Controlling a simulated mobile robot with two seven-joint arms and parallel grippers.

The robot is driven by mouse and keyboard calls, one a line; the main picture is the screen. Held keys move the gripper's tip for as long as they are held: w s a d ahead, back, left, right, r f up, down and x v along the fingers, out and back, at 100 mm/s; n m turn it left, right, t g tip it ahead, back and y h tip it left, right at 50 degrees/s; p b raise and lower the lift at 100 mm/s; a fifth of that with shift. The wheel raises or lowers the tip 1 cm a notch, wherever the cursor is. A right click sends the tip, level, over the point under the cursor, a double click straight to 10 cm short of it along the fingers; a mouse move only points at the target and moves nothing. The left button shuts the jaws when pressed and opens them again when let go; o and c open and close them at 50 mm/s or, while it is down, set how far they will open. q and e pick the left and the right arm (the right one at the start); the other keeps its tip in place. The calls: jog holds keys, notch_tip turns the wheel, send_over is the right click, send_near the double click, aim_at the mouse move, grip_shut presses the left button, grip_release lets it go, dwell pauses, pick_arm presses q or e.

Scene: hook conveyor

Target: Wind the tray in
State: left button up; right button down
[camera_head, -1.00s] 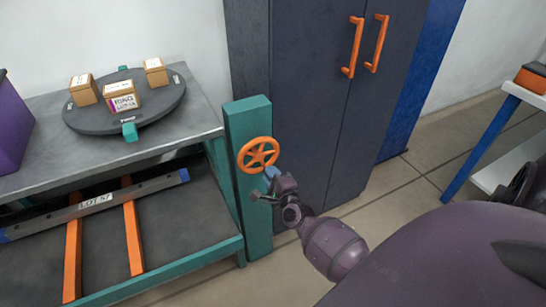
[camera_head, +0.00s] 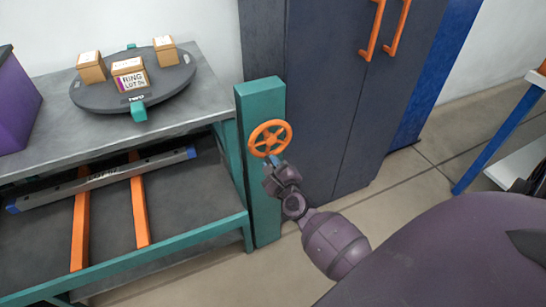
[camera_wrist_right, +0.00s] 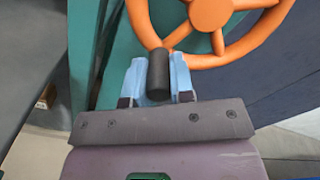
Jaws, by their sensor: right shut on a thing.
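An orange handwheel (camera_head: 270,125) is mounted on a teal post (camera_head: 262,195) at the right end of the bench. My right gripper (camera_head: 273,161) is at the wheel's lower rim. In the right wrist view, its pale blue fingers (camera_wrist_right: 158,80) are shut on the wheel's black crank handle (camera_wrist_right: 158,68). A long grey bar with blue ends (camera_head: 110,178), perhaps the tray's front, lies across two orange rails (camera_head: 140,210) on the lower shelf. Its label is shaded and unreadable. What lies behind it is hidden under the bench top. My left gripper is out of view.
On the bench top (camera_head: 55,125), a dark round turntable (camera_head: 175,85) carries three small boxes. A purple box (camera_head: 18,105) stands at the left. A dark cabinet (camera_head: 330,110) with orange handles stands right behind the post. A blue-legged table (camera_head: 500,135) is at far right.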

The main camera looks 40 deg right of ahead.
dwell(0.3)
jog(key=c, duration=1)
grip_release()
jog(key=v, duration=1)
jog(key=shift+s, duration=0.4)
